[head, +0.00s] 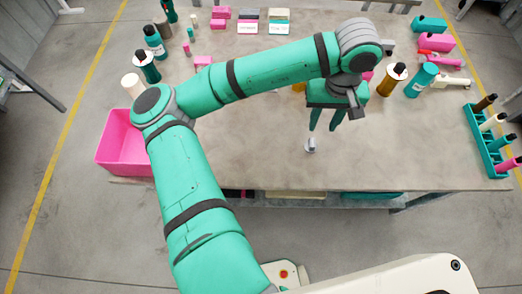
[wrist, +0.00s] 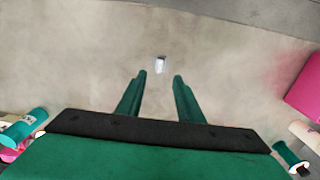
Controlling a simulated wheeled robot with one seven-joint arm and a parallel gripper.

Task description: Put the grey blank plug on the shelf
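A small light grey plug (head: 311,145) stands on the bench top near its front edge. It also shows in the wrist view (wrist: 160,64), just beyond the fingertips and roughly centred between them. My gripper (head: 324,128) is open, pointing down above the bench. Its two green fingers (wrist: 160,75) are apart with nothing between them. A lower shelf (head: 409,200) shows under the bench's front edge, with pink, cream and green things on it; most of it is hidden by the bench top.
The bench top (head: 420,140) is clear around the plug. A pink bin (head: 124,140) stands at the left, and a green rack (head: 480,138) with several handled tools stands at the right edge. Bottles, cylinders and small blocks stand along the back and sides.

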